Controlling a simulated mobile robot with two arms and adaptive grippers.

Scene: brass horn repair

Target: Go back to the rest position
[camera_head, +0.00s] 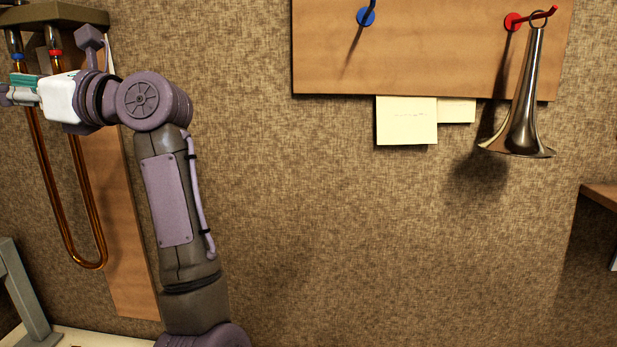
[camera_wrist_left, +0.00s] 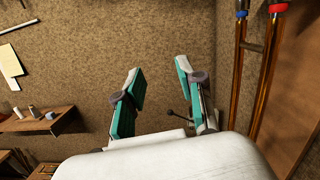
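My left arm rises from the bottom of the head view and bends left at its top. The left gripper (camera_head: 18,91) is at the left edge, partly cut off, in front of a U-shaped copper tube. In the left wrist view the left gripper (camera_wrist_left: 160,70) has its two green-padded fingers spread, with nothing between them. The copper tube (camera_head: 98,245) hangs from a bracket (camera_head: 55,14); it also shows beside the fingers in the left wrist view (camera_wrist_left: 266,75). My right gripper is in neither view.
A brass bell (camera_head: 523,110) hangs on a red hook (camera_head: 514,21). A blue hook (camera_head: 366,16) is empty. Paper notes (camera_head: 407,121) are below the wooden board (camera_head: 430,60). A shelf (camera_wrist_left: 35,122) holds small items.

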